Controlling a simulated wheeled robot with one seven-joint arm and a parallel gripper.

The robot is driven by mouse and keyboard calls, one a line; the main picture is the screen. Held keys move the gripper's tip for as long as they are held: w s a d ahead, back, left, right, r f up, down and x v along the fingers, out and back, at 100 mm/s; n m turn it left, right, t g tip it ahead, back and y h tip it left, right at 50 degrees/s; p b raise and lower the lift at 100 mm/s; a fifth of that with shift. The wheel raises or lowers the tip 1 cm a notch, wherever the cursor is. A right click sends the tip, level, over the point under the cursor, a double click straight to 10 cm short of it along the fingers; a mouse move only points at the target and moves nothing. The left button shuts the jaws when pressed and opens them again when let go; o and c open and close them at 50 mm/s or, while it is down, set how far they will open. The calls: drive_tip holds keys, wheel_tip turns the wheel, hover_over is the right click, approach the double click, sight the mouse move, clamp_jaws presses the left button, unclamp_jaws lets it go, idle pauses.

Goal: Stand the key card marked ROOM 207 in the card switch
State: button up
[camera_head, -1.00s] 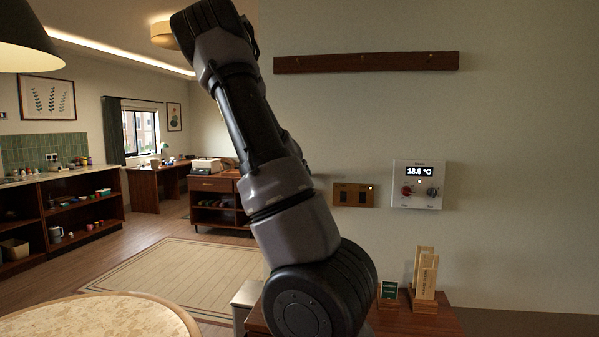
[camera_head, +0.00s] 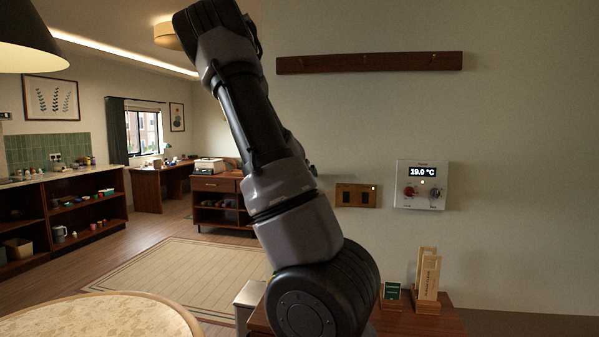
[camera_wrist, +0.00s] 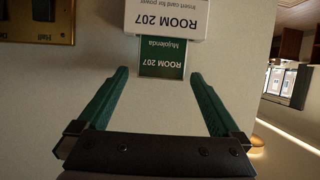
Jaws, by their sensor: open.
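The card switch (camera_wrist: 165,17) is a white box on the wall, upside down in the wrist view, reading "ROOM 207, Insert card for power". The green key card (camera_wrist: 162,58) marked ROOM 207 stands in line with it, its inner end hidden by the box. My gripper (camera_wrist: 160,76) is open, with its green fingers on either side of the card's outer end and apart from it. In the head view my arm crosses the middle, and my gripper, the card and the card switch cannot be seen.
A brass switch plate (camera_head: 356,195) and a white thermostat (camera_head: 420,185) reading 19.0 °C are on the wall. A wooden holder (camera_head: 427,306) with upright tags and a small green sign (camera_head: 391,291) stand on the cabinet below. A round table (camera_head: 90,318) is at front left.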

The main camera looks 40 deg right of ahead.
drive_tip(key=v, duration=1)
drive_tip(key=shift+s+a+r, duration=0.1)
drive_tip(key=s+a+f+g+y, duration=0.1)
drive_tip(key=a+f+y, duration=0.45)
drive_tip(key=f, duration=0.35)
drive_tip(key=s+a+y, duration=0.2)
drive_tip(key=a+y, duration=0.2)
drive_tip(key=a, duration=0.4)
drive_tip(key=s+a+r+n+y, duration=0.1)
drive_tip(key=s+a+r+n, duration=0.1)
drive_tip(key=s+a+r, duration=0.4)
drive_tip(key=s+a+r+n+y, duration=0.2)
drive_tip(key=s+a+r, duration=0.4)
drive_tip(key=s+a, duration=0.6)
drive_tip(key=shift+a+r+n+g, duration=0.35)
drive_tip(key=shift+n+g, duration=0.05)
drive_tip(key=shift+n, duration=0.4)
